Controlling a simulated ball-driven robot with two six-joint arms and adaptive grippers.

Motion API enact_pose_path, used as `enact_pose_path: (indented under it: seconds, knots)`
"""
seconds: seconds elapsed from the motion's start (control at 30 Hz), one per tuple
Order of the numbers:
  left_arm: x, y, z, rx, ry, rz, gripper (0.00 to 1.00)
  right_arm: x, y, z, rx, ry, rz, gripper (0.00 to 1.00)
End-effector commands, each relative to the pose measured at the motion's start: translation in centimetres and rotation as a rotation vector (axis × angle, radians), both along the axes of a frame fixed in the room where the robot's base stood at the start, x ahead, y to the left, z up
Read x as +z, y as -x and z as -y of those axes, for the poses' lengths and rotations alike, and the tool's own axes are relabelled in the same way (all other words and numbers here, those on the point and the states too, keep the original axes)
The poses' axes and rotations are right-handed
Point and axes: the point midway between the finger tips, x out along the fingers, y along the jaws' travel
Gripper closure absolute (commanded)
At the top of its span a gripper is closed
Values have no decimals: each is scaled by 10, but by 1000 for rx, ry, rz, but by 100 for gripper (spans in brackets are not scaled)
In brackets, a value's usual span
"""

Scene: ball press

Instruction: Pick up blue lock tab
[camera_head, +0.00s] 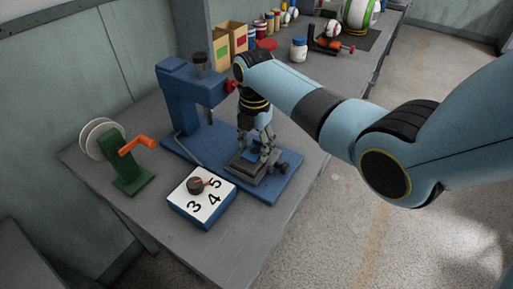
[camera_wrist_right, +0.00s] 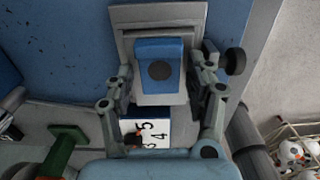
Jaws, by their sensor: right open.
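The blue lock tab (camera_wrist_right: 160,50) is a small blue block with a dark round spot, sitting on a grey plate in the right wrist view. My right gripper (camera_head: 259,151) points down over the grey fixture on the press base in the head view. In the right wrist view its open fingers (camera_wrist_right: 165,72) stand on either side of the tab, with the tab between them. I cannot tell whether they touch it. In the head view the tab is mostly hidden by the fingers. My left gripper is not in view.
The blue press (camera_head: 178,105) stands behind the gripper on the grey bench. A dial box (camera_head: 203,212) with numbers is in front, and a green crank stand (camera_head: 133,172) with an orange handle is at left. Boxes (camera_head: 222,47) and jars (camera_head: 298,50) stand at the back.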

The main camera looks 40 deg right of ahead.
Motion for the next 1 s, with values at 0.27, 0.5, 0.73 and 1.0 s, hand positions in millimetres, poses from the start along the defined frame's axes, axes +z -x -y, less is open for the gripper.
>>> enact_pose_path:
  seconds: [0.27, 0.5, 0.73, 1.0]
  knots:
    - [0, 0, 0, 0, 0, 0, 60, 1, 0, 0, 0, 0, 1, 60]
    - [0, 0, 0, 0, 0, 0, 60, 1, 0, 0, 0, 0, 1, 74]
    - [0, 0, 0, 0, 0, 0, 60, 5, -1, 0, 0, 0, 2, 74]
    - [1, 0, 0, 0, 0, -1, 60, 41, -2, 0, 0, 0, 5, 74]
